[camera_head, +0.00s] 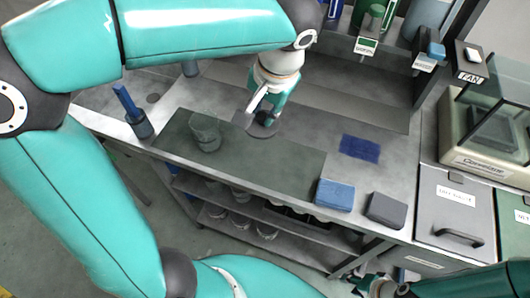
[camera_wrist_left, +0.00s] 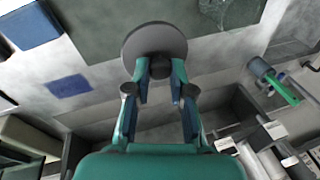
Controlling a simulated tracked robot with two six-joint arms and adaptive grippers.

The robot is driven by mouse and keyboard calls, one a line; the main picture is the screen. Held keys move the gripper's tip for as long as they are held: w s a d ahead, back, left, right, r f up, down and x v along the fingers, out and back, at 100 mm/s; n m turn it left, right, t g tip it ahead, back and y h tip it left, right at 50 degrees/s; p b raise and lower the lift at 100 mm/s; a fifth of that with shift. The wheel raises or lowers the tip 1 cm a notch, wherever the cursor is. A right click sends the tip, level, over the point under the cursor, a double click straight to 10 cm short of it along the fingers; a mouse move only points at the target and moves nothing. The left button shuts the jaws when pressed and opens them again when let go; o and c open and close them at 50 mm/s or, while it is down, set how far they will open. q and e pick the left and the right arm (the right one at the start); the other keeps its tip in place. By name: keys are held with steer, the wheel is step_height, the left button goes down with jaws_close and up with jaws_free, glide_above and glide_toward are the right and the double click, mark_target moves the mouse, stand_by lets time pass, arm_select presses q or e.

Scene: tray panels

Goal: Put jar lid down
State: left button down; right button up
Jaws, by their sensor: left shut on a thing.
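A round grey lid (camera_wrist_left: 152,42) is pinched by its small knob between the fingertips of my left gripper (camera_wrist_left: 160,72). The lid (camera_head: 258,130) also shows in the head view, under my left gripper (camera_head: 266,116), near the far edge of the dark green mat (camera_head: 265,165). I cannot tell whether it touches the surface. A clear glass jar (camera_head: 205,133) stands on the mat to the left of the lid, apart from it. Part of the jar (camera_wrist_left: 228,12) shows at the top of the left wrist view. My right gripper (camera_head: 372,287) is at the bottom edge, only partly seen.
A blue cloth patch (camera_head: 360,148) lies on the bench. A blue block (camera_head: 335,195) and a grey block (camera_head: 386,209) sit at the front edge. A blue-handled tool in a holder (camera_head: 136,112) stands left. A lidded grey bin (camera_head: 455,210) is at the right.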

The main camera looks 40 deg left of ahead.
mark_target(273, 132)
arm_select(q)
step_height(273, 132, down, 15)
steer(key=shift+r+b, duration=0.1)
steer(key=shift+b, duration=0.25)
steer(key=shift+f, duration=0.2)
steer(key=c, duration=1)
jaws_free()
steer(key=shift+r, duration=0.1)
steer(key=v, duration=1.2)
steer(key=shift+r+p, duration=0.1)
steer(key=shift+p, duration=0.2)
